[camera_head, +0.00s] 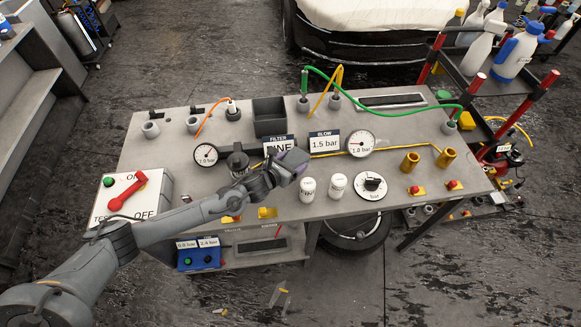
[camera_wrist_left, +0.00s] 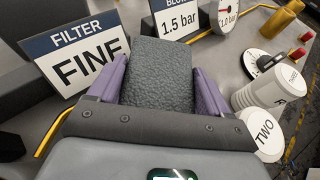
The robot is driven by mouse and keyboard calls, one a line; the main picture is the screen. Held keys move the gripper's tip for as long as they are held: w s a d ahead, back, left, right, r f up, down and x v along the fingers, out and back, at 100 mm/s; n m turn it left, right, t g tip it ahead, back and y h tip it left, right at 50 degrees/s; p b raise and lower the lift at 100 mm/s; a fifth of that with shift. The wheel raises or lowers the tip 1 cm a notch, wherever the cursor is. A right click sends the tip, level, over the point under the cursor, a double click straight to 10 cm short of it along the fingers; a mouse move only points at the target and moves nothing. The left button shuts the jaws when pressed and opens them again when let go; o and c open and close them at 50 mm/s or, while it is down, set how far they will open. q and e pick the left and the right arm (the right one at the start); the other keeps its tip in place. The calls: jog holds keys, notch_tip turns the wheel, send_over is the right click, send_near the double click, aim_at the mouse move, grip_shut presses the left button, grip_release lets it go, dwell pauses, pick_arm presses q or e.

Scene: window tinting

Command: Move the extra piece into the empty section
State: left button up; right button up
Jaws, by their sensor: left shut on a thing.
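My left gripper (camera_head: 296,161) is over the middle of the grey workbench (camera_head: 185,155), in front of the FILTER FINE sign. In the left wrist view its purple fingers are shut on a dark grey, rough-textured block (camera_wrist_left: 160,76), one finger on each side. The block's lower end is hidden by the gripper body. A dark open box (camera_head: 269,116) with a divider stands behind the FILTER sign, apart from the gripper. What its sections hold is too small to tell. My right gripper is not in view.
The FILTER FINE sign (camera_head: 278,146) and 1.5 bar sign (camera_head: 325,141) stand close to the gripper. Two white labelled cylinders (camera_head: 308,188) (camera_head: 337,186) stand just right of it. A round gauge (camera_head: 360,143) and brass cups (camera_head: 446,157) are farther right. Hoses cross the bench's back.

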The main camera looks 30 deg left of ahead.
pick_arm(q)
jog(key=shift+f, duration=2.25)
jog(key=shift+f+b, duration=0.2)
jog(key=shift+b, duration=0.15)
jog(key=o, duration=1)
jog(key=shift+o, duration=0.2)
jog(key=shift+r, duration=0.1)
jog(key=shift+r+p, duration=0.2)
jog(key=shift+p, duration=0.1)
jog(key=p+v, duration=0.1)
jog(key=v, duration=1.1)
jog(key=shift+f, duration=0.1)
